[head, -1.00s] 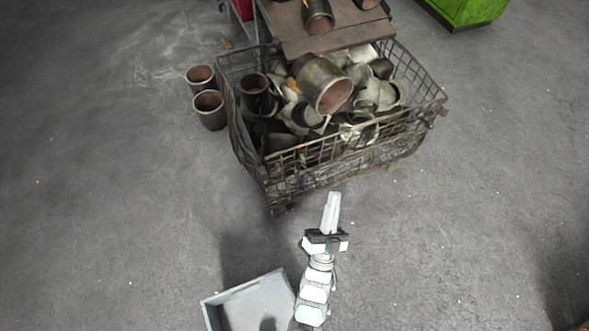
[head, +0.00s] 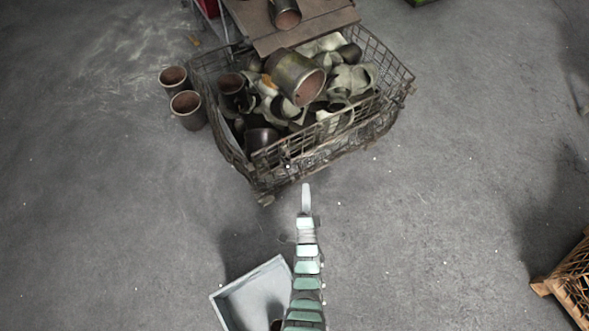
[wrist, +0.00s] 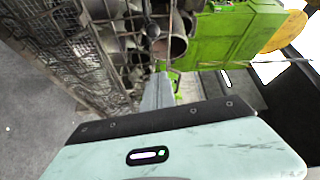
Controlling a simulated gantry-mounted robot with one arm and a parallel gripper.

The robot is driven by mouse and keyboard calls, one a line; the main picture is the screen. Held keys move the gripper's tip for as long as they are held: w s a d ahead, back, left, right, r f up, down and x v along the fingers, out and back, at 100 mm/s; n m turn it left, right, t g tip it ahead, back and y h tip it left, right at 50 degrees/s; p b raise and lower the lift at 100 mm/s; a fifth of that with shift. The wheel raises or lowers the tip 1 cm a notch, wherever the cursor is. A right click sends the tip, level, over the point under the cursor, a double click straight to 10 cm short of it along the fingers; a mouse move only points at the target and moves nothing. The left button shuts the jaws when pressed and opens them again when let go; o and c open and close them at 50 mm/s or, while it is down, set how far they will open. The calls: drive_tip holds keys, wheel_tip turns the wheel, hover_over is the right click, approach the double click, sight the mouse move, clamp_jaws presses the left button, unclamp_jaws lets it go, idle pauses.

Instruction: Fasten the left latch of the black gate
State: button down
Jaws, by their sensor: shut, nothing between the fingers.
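The black gate (head: 335,146) is the wire-mesh front of a dark basket full of metal parts. It also shows as mesh at the left of the wrist view (wrist: 70,60), strongly tilted there. The left latch is too small to make out for sure near the gate's left end. My gripper (head: 306,187) is shut and empty, in front of the gate's left part. Its narrow fingers also show in the wrist view (wrist: 161,78), pointing toward the basket side. I cannot tell whether the fingertips touch the gate; they look apart from it in the head view.
A grey open tray (head: 236,297) stands beside my arm on its left. Two rusty cylinders (head: 187,108) stand left of the basket. A wooden crate (head: 570,283) is at the lower right. A green machine (wrist: 228,40) shows in the wrist view. The floor right of the basket is clear.

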drive_tip(key=shift+w, duration=0.1)
drive_tip(key=w+b, duration=0.4)
drive_tip(key=w, duration=0.6)
drive_tip(key=a, duration=0.1)
drive_tip(key=s+a, duration=0.1)
drive_tip(key=a, duration=0.2)
drive_tip(key=shift+s, duration=0.25)
drive_tip(key=shift+s, duration=0.1)
